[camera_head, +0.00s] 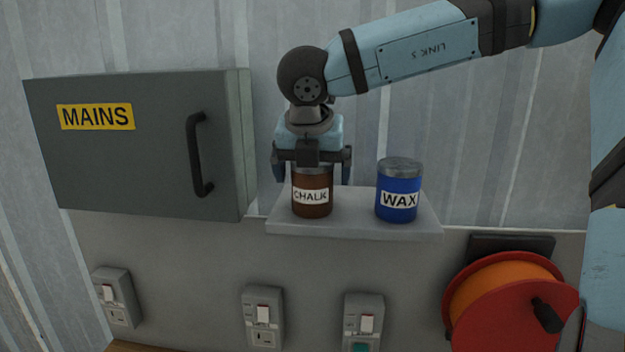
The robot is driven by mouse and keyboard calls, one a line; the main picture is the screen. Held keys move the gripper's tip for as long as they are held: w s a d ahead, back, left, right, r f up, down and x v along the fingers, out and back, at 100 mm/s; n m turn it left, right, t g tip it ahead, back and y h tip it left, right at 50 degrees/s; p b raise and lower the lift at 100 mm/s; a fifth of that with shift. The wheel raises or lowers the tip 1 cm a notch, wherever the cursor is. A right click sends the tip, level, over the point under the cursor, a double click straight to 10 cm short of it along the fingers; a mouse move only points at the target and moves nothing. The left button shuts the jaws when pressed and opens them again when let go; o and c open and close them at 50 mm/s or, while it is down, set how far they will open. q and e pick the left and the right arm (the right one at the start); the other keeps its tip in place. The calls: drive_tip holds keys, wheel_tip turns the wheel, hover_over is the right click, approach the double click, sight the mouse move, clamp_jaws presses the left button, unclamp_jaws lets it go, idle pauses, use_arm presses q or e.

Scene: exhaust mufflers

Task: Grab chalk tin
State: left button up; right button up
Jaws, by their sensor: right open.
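The chalk tin (312,197) is brown with a white label reading CHALK. It stands upright on a small grey shelf (350,228) on the wall. My right gripper (312,174) comes down from above over the tin, its fingers open on the tin's left and right sides near the top. The gripper body hides part of the tin's top. I cannot tell whether the fingers touch it. My left gripper is not in view.
A blue tin labelled WAX (398,190) stands on the shelf to the right. A grey MAINS cabinet (150,160) with a black handle is on the left. Below are wall sockets (263,318) and an orange and red reel (510,300).

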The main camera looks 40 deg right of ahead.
drive_tip(key=shift+w+f, duration=0.1)
drive_tip(key=shift+f, duration=0.25)
drive_tip(key=shift+r, duration=0.1)
drive_tip(key=shift+c, duration=0.8)
drive_tip(key=c, duration=0.9)
drive_tip(key=shift+c, duration=0.2)
